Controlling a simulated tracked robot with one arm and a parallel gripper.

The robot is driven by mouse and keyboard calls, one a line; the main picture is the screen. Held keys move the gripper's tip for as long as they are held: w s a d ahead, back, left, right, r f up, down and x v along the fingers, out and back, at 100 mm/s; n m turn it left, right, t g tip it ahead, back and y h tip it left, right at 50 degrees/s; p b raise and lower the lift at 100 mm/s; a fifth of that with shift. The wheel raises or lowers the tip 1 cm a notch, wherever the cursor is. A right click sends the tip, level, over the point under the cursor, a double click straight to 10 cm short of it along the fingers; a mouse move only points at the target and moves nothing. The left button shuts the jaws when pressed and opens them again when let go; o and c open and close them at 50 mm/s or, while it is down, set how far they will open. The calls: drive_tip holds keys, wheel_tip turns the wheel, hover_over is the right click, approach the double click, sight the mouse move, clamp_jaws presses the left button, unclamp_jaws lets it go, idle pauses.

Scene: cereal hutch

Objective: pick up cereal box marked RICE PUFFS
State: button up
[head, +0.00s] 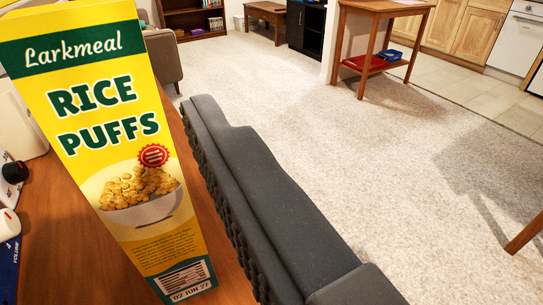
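The cereal box marked RICE PUFFS (112,150) fills the left of the head view. It is yellow with green bands at top and bottom, the name Larkmeal and a picture of a bowl of puffs. It leans in the picture, with its top edge cut off by the frame. My gripper (265,190) shows as one dark grey finger to the right of the box, its ribbed pad facing the box. A strip of brown wood shows between finger and box, so this finger is apart from it. The other finger is not visible.
The brown wooden surface (180,140) lies under and beside the box. Beyond are pale carpet (330,160), an armchair (163,58) and a side table (385,10).

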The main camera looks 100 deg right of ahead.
sight(77, 86)
drive_tip(key=x, duration=0.8)
drive_tip(key=shift+s+d+f, duration=0.1)
drive_tip(key=shift+s+d, duration=0.05)
drive_tip(key=shift+d, duration=0.25)
drive_tip(key=shift+b+x, duration=0.3)
drive_tip(key=shift+x, duration=2.3)
drive_tip(key=shift+s+f, duration=0.15)
drive_tip(key=c, duration=1.4)
drive_tip(key=shift+c, duration=0.7)
